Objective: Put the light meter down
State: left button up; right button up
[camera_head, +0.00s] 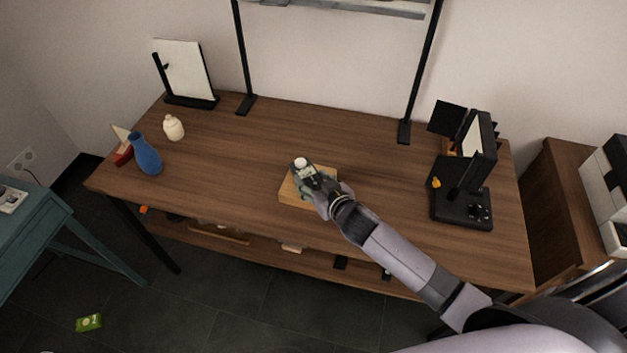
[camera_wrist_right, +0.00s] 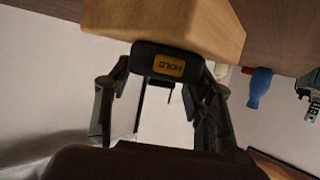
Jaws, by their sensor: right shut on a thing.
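My right gripper (camera_head: 318,184) is shut on the light meter, over the wooden block on the table. The light meter (camera_head: 301,164) shows a white dome at its far end in the head view. In the right wrist view the light meter (camera_wrist_right: 165,64) shows as a dark body with an orange HOLD label between the fingers. The pale wooden block (camera_head: 289,191) lies near the table's front middle; it also shows in the wrist view (camera_wrist_right: 205,25). I cannot tell whether the meter touches the block. Fingers and wrist hide part of the meter. My left gripper is not in view.
The brown table (camera_head: 240,150) is mostly clear around the block. A blue vase (camera_head: 146,155), a cream bottle (camera_head: 173,128) and a framed white panel (camera_head: 185,70) stand left. Black equipment (camera_head: 462,205) stands right. Two black posts (camera_head: 421,75) rise at the back.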

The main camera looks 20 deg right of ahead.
jog(key=o, duration=0.8)
jog(key=shift+f, duration=0.15)
jog(key=o, duration=0.5)
jog(key=shift+c, duration=0.2)
jog(key=shift+r, duration=0.35)
jog(key=v, duration=1.2)
jog(key=shift+f, duration=0.25)
jog(key=shift+s+d, duration=0.1)
